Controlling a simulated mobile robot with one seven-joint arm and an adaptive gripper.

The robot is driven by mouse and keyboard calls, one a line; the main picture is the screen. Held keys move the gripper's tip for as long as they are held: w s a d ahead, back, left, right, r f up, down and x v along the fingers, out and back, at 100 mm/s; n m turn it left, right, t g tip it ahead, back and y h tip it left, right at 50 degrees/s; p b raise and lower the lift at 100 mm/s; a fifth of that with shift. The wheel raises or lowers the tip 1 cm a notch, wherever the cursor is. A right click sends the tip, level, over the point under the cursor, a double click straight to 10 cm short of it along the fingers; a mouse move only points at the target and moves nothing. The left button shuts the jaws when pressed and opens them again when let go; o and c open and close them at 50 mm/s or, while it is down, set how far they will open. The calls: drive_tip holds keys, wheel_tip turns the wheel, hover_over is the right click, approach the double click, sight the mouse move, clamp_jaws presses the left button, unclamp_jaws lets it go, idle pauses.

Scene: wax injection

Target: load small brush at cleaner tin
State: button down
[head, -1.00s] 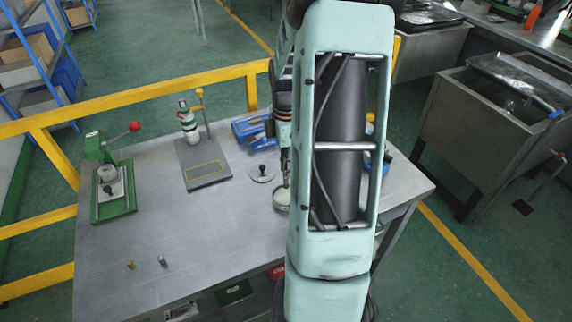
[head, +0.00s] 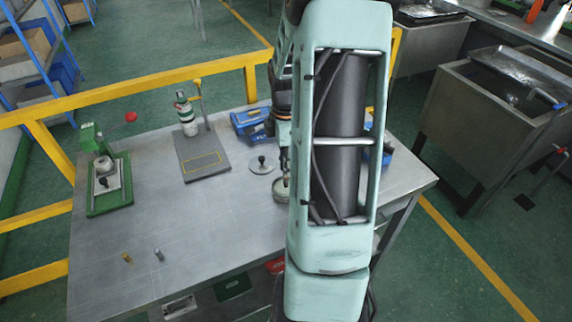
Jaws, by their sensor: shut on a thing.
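The cleaner tin (head: 279,196) is a small round pale container on the grey table, partly hidden behind my arm. My gripper (head: 283,172) points down right at the tin, with its fingertips at or just above the tin's top. My arm covers much of it. The small brush in its jaws is too small and too hidden to make out. A round grey lid with a black knob (head: 261,165) lies on the table, left of my gripper.
A green press with a red knob (head: 105,180) stands at the table's left. A dark base plate (head: 203,161) with a bottle-like device is at the back. Blue boxes (head: 250,124) stand behind the lid. Two small pegs (head: 126,257) stand front left. The table's middle is clear. A yellow rail (head: 150,98) runs behind.

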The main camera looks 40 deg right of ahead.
drive_tip(key=shift+f, duration=0.6)
idle(1.3)
drive_tip(key=shift+r+p, duration=2.7)
drive_tip(key=shift+r, duration=0.9)
drive_tip(key=w+a+m, duration=0.2)
drive_tip(key=a+m, duration=0.4)
drive_tip(key=a, duration=0.6)
drive_tip(key=w+a+m, duration=0.3)
drive_tip(key=a+m, duration=0.4)
drive_tip(key=a, duration=0.5)
drive_tip(key=shift+w+a+f, duration=0.15)
drive_tip(key=shift+w+f, duration=0.05)
drive_tip(key=shift+w, duration=0.15)
